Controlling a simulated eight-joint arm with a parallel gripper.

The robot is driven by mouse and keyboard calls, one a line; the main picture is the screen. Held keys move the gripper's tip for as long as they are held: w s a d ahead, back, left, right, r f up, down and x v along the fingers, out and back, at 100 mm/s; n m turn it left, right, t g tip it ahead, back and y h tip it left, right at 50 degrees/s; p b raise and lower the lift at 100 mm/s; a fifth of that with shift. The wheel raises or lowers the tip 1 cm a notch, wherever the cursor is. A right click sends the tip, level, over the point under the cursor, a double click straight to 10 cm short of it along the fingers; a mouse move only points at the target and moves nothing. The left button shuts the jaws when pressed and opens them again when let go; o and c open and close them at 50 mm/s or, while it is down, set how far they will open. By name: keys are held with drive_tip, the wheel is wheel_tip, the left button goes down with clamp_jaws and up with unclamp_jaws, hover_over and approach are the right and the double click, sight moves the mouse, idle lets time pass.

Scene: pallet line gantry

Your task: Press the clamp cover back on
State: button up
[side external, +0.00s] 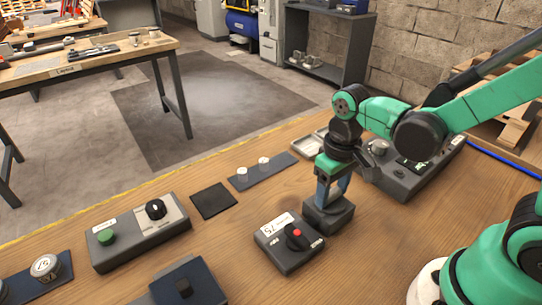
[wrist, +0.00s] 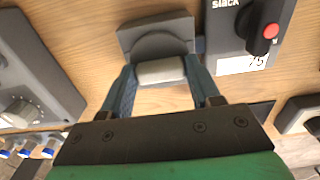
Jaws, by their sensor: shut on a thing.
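My gripper (side external: 332,195) points down over the wooden bench, its two blue fingers closed on a pale grey grip (wrist: 162,71). The grip belongs to or sits against a dark grey block (side external: 329,216), which looks to be the clamp cover; its label as such is not visible. The block also shows beyond the fingertips in the wrist view (wrist: 150,35). It is at or just above the bench; I cannot tell whether it touches. Just left of it in the side view is a grey box (side external: 283,257) with a black lever, a red button and a white label; it also shows in the wrist view (wrist: 240,45).
A navy piece with a square hole (side external: 195,282) lies at the front. A box with a green button and black knob (side external: 140,235) stands left. A black pad (side external: 213,200) and a strip with two white pegs (side external: 262,172) lie behind. A larger grey unit (side external: 420,175) stands right.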

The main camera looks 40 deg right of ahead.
idle(0.3)
drive_tip(key=o, duration=1.5)
drive_tip(key=shift+c, duration=0.2)
drive_tip(key=shift+r, duration=3.5)
drive_tip(key=shift+c, duration=0.2)
clamp_jaws()
drive_tip(key=shift+f, duration=0.1)
